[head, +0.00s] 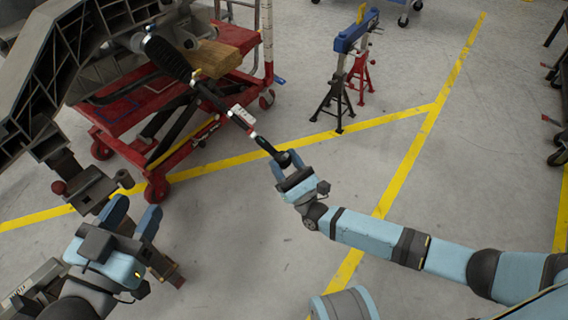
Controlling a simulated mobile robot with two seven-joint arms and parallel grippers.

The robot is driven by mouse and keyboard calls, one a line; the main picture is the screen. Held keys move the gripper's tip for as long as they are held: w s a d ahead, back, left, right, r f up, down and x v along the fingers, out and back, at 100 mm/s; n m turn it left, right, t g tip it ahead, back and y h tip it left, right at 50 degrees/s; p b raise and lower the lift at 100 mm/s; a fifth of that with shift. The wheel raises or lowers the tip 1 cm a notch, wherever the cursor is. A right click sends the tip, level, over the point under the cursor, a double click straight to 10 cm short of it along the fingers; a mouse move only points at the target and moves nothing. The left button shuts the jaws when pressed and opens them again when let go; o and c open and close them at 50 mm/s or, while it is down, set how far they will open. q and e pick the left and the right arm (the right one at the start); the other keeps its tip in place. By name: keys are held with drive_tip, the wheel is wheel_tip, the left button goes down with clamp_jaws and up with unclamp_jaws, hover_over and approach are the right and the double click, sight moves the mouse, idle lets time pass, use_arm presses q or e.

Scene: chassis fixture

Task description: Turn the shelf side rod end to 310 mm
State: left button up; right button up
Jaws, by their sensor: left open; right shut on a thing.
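A steering rod (213,98) with a black bellows (167,57) runs from the chassis part at upper left down to the right. A small white label (242,115) with markings too small to read sits along it. Its outer end is a dark rod end (268,147). My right gripper (283,162) is shut on this rod end, and its fingers partly hide it. My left gripper (134,213) is open and empty, with its fingertips below and right of a dark bracket (92,188) of the chassis.
A red wheeled lift cart (125,108) with a wooden block (228,57) stands under the chassis (60,75). Yellow-lined floor between is clear.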

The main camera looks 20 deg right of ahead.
drive_tip(key=shift+d+f+m+h, duration=0.1)
drive_tip(key=shift+m+h, duration=0.4)
drive_tip(key=shift+m, duration=0.3)
drive_tip(key=shift+d+f+m+h, duration=0.1)
drive_tip(key=shift+m+h, duration=0.4)
drive_tip(key=shift+m, duration=0.3)
use_arm(q)
drive_tip(key=shift+w+a+b, duration=0.1)
drive_tip(key=shift+w+b, duration=0.05)
drive_tip(key=shift+b, duration=0.15)
drive_tip(key=shift+r+m, duration=0.3)
use_arm(e)
drive_tip(key=shift+m, duration=0.4)
use_arm(q)
drive_tip(key=shift+f, duration=0.15)
use_arm(e)
drive_tip(key=shift+d, duration=0.1)
drive_tip(key=o, duration=0.9)
use_arm(q)
drive_tip(key=shift+f, duration=0.1)
use_arm(e)
drive_tip(key=shift+r, duration=0.1)
